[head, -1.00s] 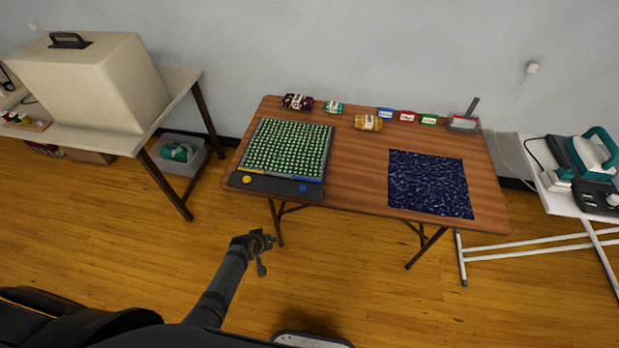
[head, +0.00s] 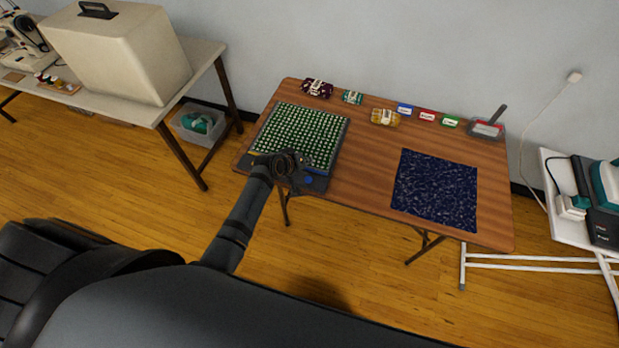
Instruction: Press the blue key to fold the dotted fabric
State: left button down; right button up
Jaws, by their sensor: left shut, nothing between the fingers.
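The green dotted fabric (head: 300,132) lies flat on the dark folding board at the left of the wooden table. The blue key (head: 309,180) is a small round button on the board's front strip (head: 320,185), near its right end. My left gripper (head: 293,173) is shut and empty. It appears over the front strip, just left of the blue key in the picture; I cannot tell whether it touches anything. The gripper and arm hide the left part of the strip, where a yellow key showed earlier. My right gripper is not in view.
A dark blue patterned cloth (head: 436,188) lies flat on the table's right. Yarn-like bundles (head: 317,88), small coloured labels (head: 427,116) and a tray (head: 487,129) line the back edge. Bare wood (head: 365,165) separates board and cloth. An ironing board (head: 560,215) stands at right.

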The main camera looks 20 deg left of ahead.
pick_arm(q)
jog(key=shift+f, duration=0.1)
jog(key=b, duration=0.8)
send_over(307, 181)
notch_tip(307, 181, down, 8)
jog(key=shift+r, duration=0.1)
jog(key=shift+f, duration=0.45)
jog(key=shift+f, duration=0.1)
dwell(0.4)
jog(key=shift+f, duration=0.3)
